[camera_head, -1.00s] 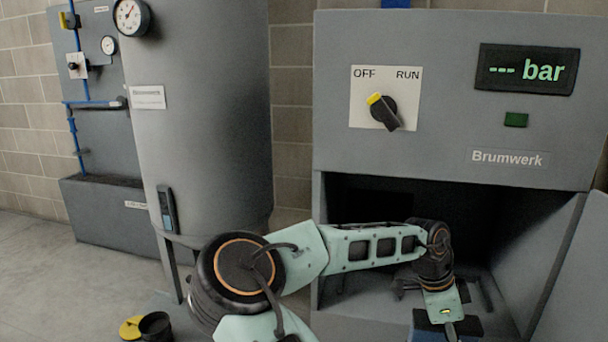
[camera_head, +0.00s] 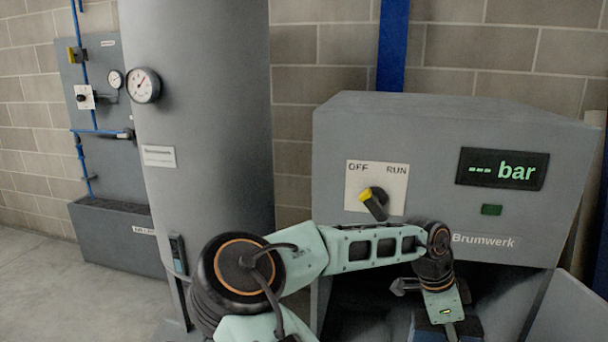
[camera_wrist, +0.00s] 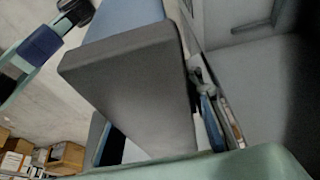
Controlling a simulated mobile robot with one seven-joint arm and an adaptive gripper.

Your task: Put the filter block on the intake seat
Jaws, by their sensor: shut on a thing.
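My gripper (camera_head: 448,332) is at the bottom of the head view, in front of the compressor cabinet's dark opening. It is shut on the filter block, whose blue part (camera_head: 470,328) shows beside it at the lower edge. In the wrist view the filter block (camera_wrist: 135,85) is large and close, with a dark grey face and a blue side, and is tilted in the picture. The fingertips are not clearly seen. I cannot make out the intake seat; the opening (camera_head: 375,290) is dark and partly behind my arm.
The grey cabinet (camera_head: 420,130) carries an OFF/RUN switch (camera_head: 374,203) and a display (camera_head: 503,170) reading "--- bar". An open panel (camera_head: 570,310) stands right of the opening. A tall grey tank (camera_head: 205,110) stands left. Boxes (camera_wrist: 65,157) show in the wrist view.

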